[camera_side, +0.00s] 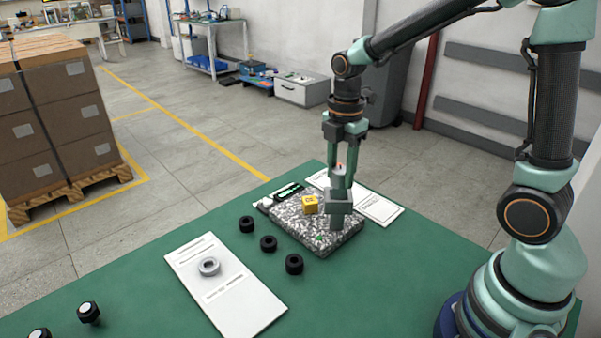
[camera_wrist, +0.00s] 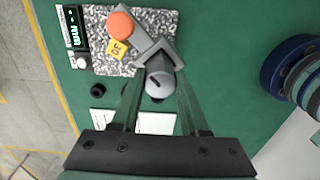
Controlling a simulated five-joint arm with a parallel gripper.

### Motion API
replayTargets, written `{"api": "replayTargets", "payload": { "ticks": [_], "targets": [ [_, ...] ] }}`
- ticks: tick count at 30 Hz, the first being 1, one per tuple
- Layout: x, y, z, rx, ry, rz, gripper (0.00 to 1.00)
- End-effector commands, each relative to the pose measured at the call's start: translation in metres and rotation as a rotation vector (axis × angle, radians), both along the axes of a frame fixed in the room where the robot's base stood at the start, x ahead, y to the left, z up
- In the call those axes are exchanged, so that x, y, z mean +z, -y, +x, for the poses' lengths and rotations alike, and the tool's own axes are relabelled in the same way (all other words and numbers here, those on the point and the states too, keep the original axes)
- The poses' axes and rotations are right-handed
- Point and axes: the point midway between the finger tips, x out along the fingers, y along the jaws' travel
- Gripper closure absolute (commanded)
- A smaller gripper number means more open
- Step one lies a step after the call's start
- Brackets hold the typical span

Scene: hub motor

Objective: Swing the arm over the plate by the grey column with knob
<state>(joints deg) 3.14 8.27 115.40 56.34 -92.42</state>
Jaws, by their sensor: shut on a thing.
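The speckled plate (camera_side: 305,238) lies on the green table. It also fills the top left of the wrist view (camera_wrist: 105,64). My gripper (camera_side: 341,195) points down over the plate's right side. In the wrist view my gripper (camera_wrist: 160,80) is shut on a grey column with a round knob (camera_wrist: 158,84). A grey angled arm (camera_wrist: 150,48) runs from the column to an orange round cap (camera_wrist: 121,25). A yellow block marked 30 (camera_wrist: 118,48) sits on the plate beside the arm. My fingers hide part of the column and arm in the side view.
A small display (camera_wrist: 74,28) stands at the plate's edge. Several black rings, one of them (camera_side: 294,264), lie in front. The green table's near middle is clear.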

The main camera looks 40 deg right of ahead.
Motion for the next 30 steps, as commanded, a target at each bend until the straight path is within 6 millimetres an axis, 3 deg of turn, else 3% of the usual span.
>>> {"api": "replayTargets", "payload": {
  "ticks": [18, 30],
  "targets": [
    [0.0018, 0.0002, 0.0002, 0.561, 0.001, 0.000, 1.00],
    [0.0018, 0.0001, 0.0002, 0.771, 0.001, 0.000, 1.00]
  ]
}}
